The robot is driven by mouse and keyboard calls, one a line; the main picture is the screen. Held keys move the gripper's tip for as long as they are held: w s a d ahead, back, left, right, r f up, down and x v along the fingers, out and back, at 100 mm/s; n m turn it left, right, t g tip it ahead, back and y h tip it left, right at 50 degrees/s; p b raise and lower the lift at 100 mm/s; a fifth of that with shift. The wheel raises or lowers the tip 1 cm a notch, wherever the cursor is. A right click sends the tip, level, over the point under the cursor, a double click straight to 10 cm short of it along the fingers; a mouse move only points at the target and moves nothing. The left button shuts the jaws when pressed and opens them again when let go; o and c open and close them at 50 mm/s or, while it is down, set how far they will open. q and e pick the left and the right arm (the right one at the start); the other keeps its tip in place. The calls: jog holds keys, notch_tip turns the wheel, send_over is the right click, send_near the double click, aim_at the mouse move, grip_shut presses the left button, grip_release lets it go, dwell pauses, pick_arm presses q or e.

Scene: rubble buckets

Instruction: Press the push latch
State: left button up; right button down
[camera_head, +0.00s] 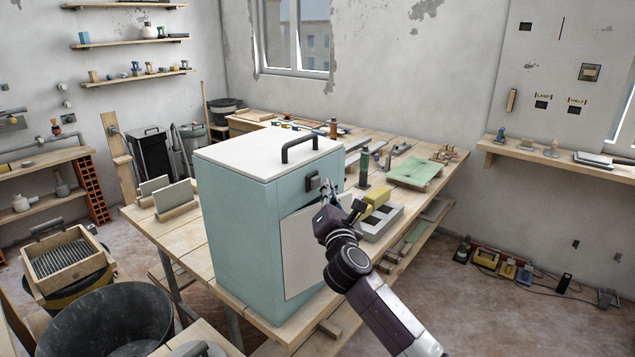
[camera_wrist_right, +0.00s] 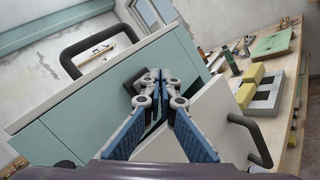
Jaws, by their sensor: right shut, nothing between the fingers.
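A pale teal cabinet (camera_head: 235,225) with a white top stands on the wooden table. A small dark push latch (camera_head: 312,181) sits high on its front face; in the wrist view the latch (camera_wrist_right: 131,82) is partly hidden behind the fingers. My right gripper (camera_head: 328,192) is shut and empty, its tips at the latch area; I cannot tell whether they touch it. The gripper also shows in the wrist view (camera_wrist_right: 160,78). A pale front panel (camera_head: 300,245) lies below the latch and looks slightly tilted out from the face. My left gripper is not in view.
A black bar handle (camera_head: 299,146) stands on the cabinet top. A yellow block (camera_head: 376,198) and a grey block (camera_head: 381,224) lie right of the cabinet, close to my right arm. A black bucket (camera_head: 107,318) stands at the lower left.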

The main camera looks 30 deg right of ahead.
jog(key=shift+s, duration=0.1)
jog(key=s, duration=0.1)
jog(key=s+d+p, duration=0.1)
jog(key=s, duration=0.1)
jog(key=s+d, duration=0.1)
jog(key=shift+s+p, duration=0.35)
jog(key=c, duration=2.7)
grip_release()
jog(key=shift+c, duration=0.2)
